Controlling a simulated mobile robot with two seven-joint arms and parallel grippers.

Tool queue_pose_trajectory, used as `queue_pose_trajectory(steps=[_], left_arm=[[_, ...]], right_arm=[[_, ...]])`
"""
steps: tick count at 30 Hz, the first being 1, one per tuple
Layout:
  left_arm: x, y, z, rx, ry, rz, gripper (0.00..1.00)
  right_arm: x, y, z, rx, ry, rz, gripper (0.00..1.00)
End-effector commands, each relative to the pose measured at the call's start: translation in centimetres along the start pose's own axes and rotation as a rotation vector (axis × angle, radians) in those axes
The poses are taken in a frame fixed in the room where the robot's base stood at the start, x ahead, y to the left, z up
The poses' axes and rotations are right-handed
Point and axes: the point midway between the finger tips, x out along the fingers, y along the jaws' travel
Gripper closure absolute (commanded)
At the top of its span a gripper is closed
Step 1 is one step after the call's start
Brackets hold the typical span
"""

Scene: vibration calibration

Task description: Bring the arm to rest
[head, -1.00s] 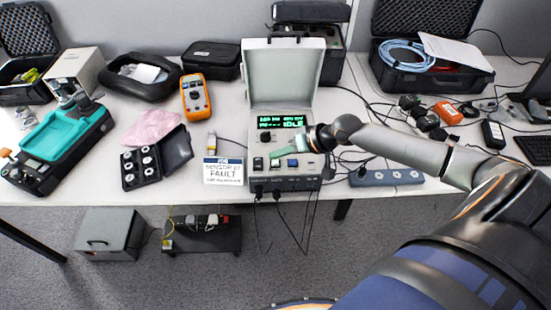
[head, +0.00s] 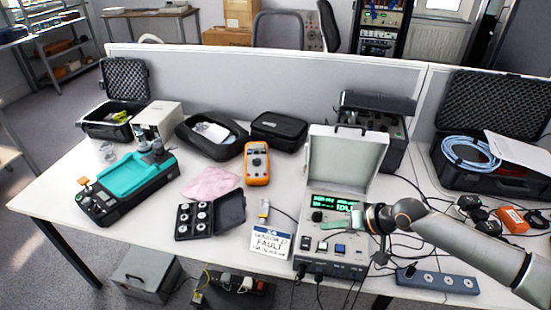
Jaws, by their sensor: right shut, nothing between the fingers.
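The calibration unit (head: 348,262) is a grey box with its lid (head: 345,160) open, standing at the table's front edge. Its green display (head: 335,203) is lit, and the end of its large text is partly hidden by my gripper. A row of buttons, one blue (head: 340,249), lies on its front panel. My right gripper (head: 334,227) is shut and empty, with pale green fingers pointing left over the panel, between display and buttons. It appears apart from the buttons; its height above the panel is hard to tell. My right arm (head: 455,240) reaches in from the right. My left gripper is out of view.
A sign reading "FAULT" (head: 270,243), an orange multimeter (head: 257,163), a black case of round pieces (head: 195,218) and a teal device (head: 135,180) stand left. A power strip (head: 437,281) and cables lie under my arm. A partition (head: 270,85) runs behind.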

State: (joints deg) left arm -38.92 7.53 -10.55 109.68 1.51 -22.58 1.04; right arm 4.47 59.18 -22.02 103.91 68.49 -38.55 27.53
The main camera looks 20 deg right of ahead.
Motion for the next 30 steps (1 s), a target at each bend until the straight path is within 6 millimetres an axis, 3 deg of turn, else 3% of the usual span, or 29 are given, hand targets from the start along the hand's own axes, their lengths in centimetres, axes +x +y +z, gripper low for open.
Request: queue_pose_trajectory(steps=[5, 8, 15, 21, 27, 30], left_arm=[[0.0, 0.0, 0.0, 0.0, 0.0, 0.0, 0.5], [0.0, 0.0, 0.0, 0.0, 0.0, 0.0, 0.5], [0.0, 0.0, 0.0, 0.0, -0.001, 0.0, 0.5], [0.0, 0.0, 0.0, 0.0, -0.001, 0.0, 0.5], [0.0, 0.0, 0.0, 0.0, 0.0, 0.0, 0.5], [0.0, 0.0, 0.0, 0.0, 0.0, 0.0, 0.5]], right_arm=[[0.7, -0.2, 1.1, -0.014, -0.001, -0.006, 1.0], [2.4, -0.7, 4.0, -0.058, 0.005, -0.017, 1.0], [6.2, -2.6, 14.7, -0.232, 0.076, 0.002, 1.0], [6.1, -3.5, 22.1, -0.363, 0.129, 0.103, 1.0], [5.1, -3.6, 25.9, -0.449, 0.135, 0.195, 1.0], [5.1, -3.6, 25.9, -0.449, 0.135, 0.195, 1.0]])
